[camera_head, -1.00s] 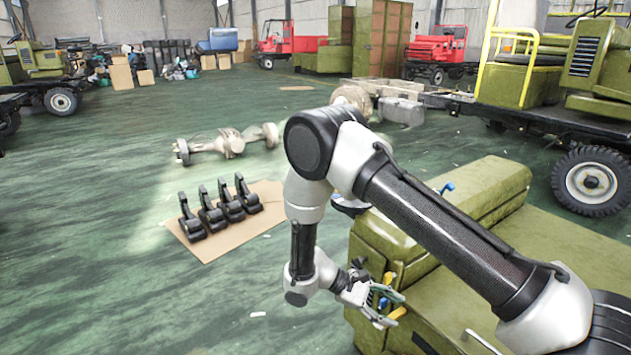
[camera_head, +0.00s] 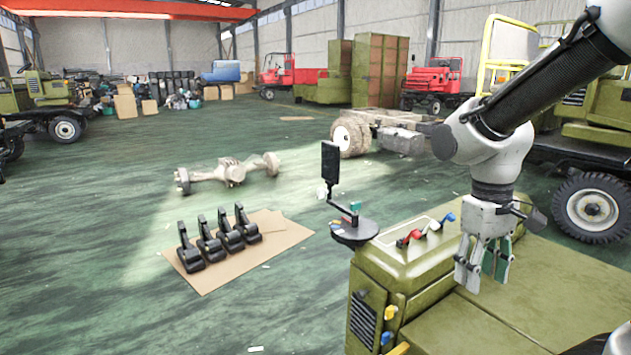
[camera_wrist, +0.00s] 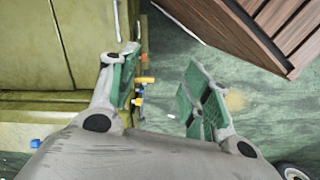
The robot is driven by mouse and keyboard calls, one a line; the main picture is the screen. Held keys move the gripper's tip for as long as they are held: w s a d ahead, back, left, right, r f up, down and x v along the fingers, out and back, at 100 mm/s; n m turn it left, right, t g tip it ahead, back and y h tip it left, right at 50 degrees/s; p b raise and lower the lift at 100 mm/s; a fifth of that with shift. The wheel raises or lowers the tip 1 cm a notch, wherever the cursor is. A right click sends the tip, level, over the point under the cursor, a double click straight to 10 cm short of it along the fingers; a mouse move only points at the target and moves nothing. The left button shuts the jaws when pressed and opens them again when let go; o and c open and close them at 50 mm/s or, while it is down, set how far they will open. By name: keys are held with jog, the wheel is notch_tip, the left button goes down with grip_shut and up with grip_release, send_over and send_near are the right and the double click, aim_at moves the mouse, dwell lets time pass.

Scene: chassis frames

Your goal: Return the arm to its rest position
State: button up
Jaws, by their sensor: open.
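My gripper (camera_head: 483,272) hangs downward at the right of the head view, above the green vehicle body (camera_head: 500,315). Its fingers are apart and hold nothing. In the wrist view my gripper (camera_wrist: 160,95) shows two fingers with green pads, with a clear gap between them. My white and black arm comes in from the upper right of the head view.
A green console (camera_head: 410,265) with red and blue levers stands left of my gripper, beside a round stand with a dark screen (camera_head: 330,162). Black pedal units (camera_head: 218,240) lie on cardboard. An axle (camera_head: 228,172) lies on the floor. Open green floor lies at left.

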jog(key=s+d+r+m+t, duration=0.3)
jog(key=s+d+r+t, duration=0.2)
jog(key=r, duration=0.4)
jog(key=shift+s+d+m+y, duration=0.3)
jog(key=shift+s+d, duration=0.2)
jog(key=shift+d, duration=0.35)
